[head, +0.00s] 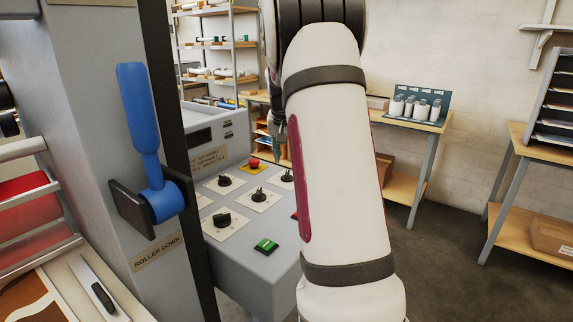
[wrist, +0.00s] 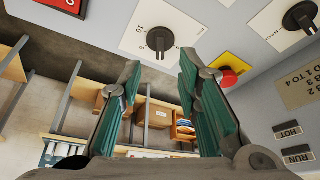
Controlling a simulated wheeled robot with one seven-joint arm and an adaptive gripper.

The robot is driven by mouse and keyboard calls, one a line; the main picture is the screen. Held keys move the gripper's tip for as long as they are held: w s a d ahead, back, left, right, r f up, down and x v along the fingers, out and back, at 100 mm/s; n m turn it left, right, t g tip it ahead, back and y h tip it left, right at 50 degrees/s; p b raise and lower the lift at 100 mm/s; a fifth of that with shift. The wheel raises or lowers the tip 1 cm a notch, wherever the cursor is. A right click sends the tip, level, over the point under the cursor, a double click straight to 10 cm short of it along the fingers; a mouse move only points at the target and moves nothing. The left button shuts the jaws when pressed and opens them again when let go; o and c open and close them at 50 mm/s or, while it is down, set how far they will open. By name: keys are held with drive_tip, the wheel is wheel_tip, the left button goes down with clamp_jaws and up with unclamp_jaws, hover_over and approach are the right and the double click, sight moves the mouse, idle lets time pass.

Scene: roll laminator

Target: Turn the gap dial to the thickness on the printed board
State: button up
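A black dial (wrist: 160,38) on a white plate marked with a 10 shows in the wrist view; it also shows in the head view (head: 287,176), partly behind my arm. I cannot read whether its plate names the gap. My gripper (wrist: 158,75) is open and empty, its two teal fingers apart below this dial in the picture, not touching it. In the head view my arm hides most of the gripper. A beige plate with printed lines (head: 208,158) is on the panel, also in the wrist view (wrist: 302,86); its text is unclear.
A red button (wrist: 228,77) on a yellow plate sits beside the right finger. More dials (head: 259,195) and a green button (head: 265,245) share the panel. A blue lever (head: 138,120) stands at left. A table with bottles (head: 415,108) stands behind.

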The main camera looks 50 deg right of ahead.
drive_tip(key=shift+v, duration=1.65)
